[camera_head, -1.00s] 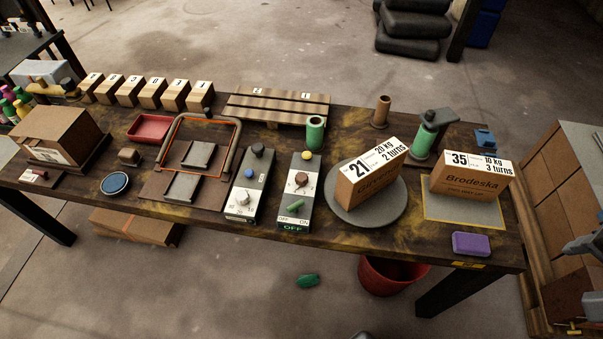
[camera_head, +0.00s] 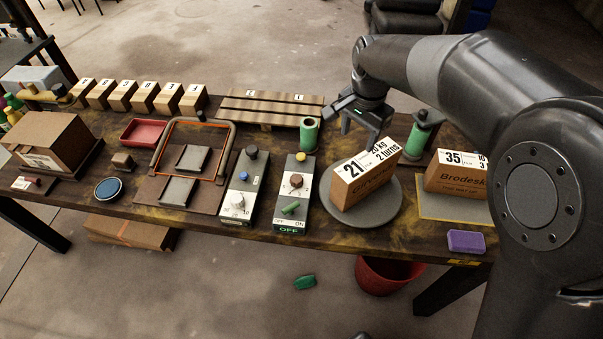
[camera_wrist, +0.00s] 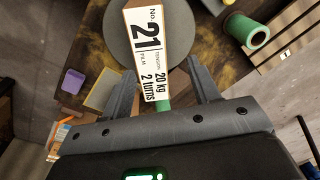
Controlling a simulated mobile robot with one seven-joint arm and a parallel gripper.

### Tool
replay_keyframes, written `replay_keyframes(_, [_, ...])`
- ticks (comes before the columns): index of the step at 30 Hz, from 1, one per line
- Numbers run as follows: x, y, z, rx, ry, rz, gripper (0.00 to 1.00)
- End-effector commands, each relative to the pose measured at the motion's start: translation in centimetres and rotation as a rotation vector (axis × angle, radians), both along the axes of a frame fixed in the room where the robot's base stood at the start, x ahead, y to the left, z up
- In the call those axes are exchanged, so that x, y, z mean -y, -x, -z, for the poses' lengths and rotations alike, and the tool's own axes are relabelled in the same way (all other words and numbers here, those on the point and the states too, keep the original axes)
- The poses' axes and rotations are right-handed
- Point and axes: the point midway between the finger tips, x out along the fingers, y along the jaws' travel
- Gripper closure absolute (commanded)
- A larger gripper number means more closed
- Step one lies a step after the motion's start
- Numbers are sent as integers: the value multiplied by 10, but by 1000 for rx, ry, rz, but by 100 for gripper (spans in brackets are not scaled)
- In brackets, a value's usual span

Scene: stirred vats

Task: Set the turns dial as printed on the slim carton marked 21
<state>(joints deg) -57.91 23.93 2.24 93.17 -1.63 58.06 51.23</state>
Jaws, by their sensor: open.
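The slim carton marked 21 (camera_head: 357,190) stands on a round grey turntable (camera_head: 372,216); its top label reads 20 kg, 2 turns. In the wrist view the carton (camera_wrist: 148,32) lies between and beyond my fingers. My gripper (camera_head: 346,117) is open and empty, above the table behind the carton. Left of the carton are two control boxes with dials. The left box has a white dial (camera_head: 238,203), a blue button and a dark knob. The right box has a brown dial (camera_head: 296,181), a yellow button and a green lever (camera_head: 290,208) above an OFF sign. The dial markings are too small to read.
A carton marked 35 (camera_head: 452,181) stands right of the turntable, near a purple block (camera_head: 466,241). A green cylinder (camera_head: 309,134) stands behind the right control box. A wooden pallet (camera_head: 262,109) lies at the back. The front table edge is close to both boxes.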

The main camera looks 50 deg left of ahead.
Motion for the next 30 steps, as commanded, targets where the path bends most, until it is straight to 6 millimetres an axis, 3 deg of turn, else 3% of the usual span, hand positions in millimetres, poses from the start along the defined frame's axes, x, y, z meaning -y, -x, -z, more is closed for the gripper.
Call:
replay_keyframes(1, [-25, 18, 18, -13, 15, -15, 44])
replay_keyframes(3, [-50, 40, 36, -25, 31, -22, 44])
replay_keyframes(9, [-96, 87, 75, -45, 62, -31, 44])
replay_keyframes(17, [-107, 101, 96, -49, 72, -30, 44])
replay_keyframes(30, [-106, 101, 173, -50, 73, -31, 44])
